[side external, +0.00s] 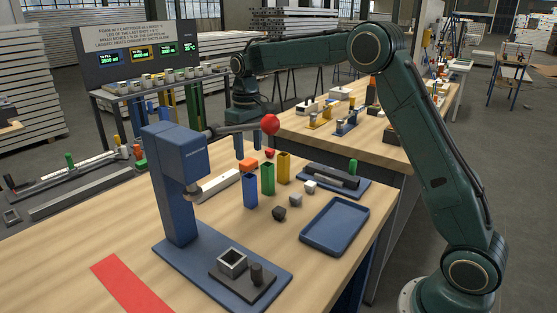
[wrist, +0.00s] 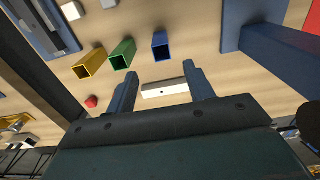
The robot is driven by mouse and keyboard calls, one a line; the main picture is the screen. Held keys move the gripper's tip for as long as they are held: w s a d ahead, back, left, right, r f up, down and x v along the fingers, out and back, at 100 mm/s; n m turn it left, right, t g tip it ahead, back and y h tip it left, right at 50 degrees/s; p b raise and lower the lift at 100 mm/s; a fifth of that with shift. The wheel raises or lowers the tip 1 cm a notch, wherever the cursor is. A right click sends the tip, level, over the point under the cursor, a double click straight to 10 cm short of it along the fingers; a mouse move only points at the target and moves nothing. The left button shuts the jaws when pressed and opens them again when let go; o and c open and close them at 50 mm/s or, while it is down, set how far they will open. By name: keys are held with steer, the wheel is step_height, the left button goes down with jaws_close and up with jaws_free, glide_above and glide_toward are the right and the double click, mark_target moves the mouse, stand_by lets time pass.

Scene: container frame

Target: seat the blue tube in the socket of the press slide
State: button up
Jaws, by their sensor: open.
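The blue tube (side external: 250,192) stands upright on the table, hollow and square, at the near end of a row with a green tube (side external: 267,179) and a yellow tube (side external: 284,167). It also shows in the wrist view (wrist: 160,46). The grey square socket (side external: 232,263) sits open and empty on the dark press slide (side external: 243,283), beside a dark knob. My gripper (side external: 247,150) is open and empty, its blue fingers hanging behind and above the tubes. In the wrist view the blue tube lies beyond the fingertips (wrist: 160,72), not between them.
The blue press (side external: 174,185) stands left, its red-balled lever (side external: 270,125) reaching right. Several small cubes (side external: 295,200) and a blue tray (side external: 335,248) are right. A red strip (side external: 130,285) marks the table front.

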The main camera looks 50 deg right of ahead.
mark_target(251, 187)
step_height(251, 187, down, 8)
steer(key=shift+r, duration=0.15)
stand_by(0.3)
steer(key=shift+s+a+f, duration=0.1)
steer(key=shift+f, duration=2.5)
steer(key=shift+c, duration=0.4)
steer(key=c, duration=1)
